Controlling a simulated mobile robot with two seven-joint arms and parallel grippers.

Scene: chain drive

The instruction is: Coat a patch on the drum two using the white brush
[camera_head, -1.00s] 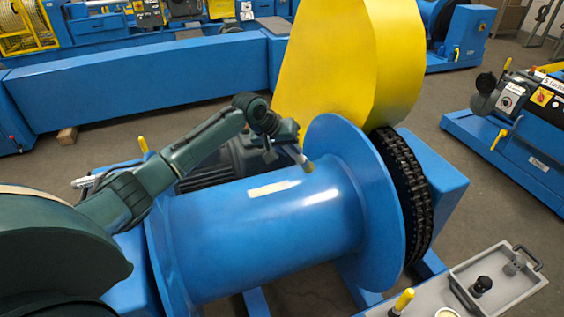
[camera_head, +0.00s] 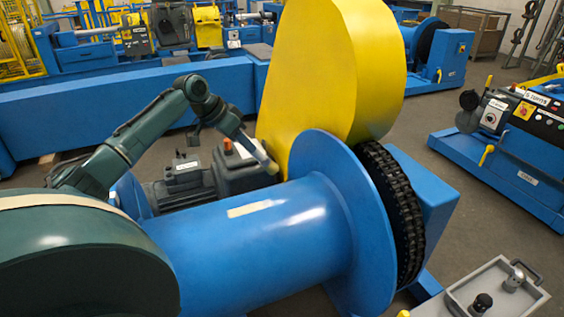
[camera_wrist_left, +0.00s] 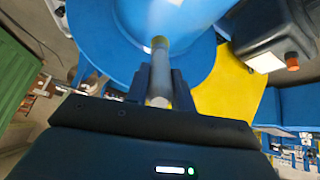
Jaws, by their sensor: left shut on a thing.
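A large blue drum (camera_head: 240,250) lies across the middle of the head view, with a wide flange (camera_head: 345,200) at its right end. A cream, strip-shaped patch (camera_head: 255,208) is on its upper surface. My left gripper (camera_head: 238,134) is shut on the brush (camera_head: 260,155), above and behind the drum. The brush points down to the right, its tip apart from the patch. In the left wrist view, the pale brush handle (camera_wrist_left: 158,85) sits between the dark fingers (camera_wrist_left: 160,74), with the blue drum beyond. My right gripper is not in view.
A tall yellow guard (camera_head: 315,80) and a black chain (camera_head: 395,200) stand at the drum's right end. A dark motor (camera_head: 240,172) is behind the drum. A grey tray (camera_head: 490,290) with a black knob is at the lower right.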

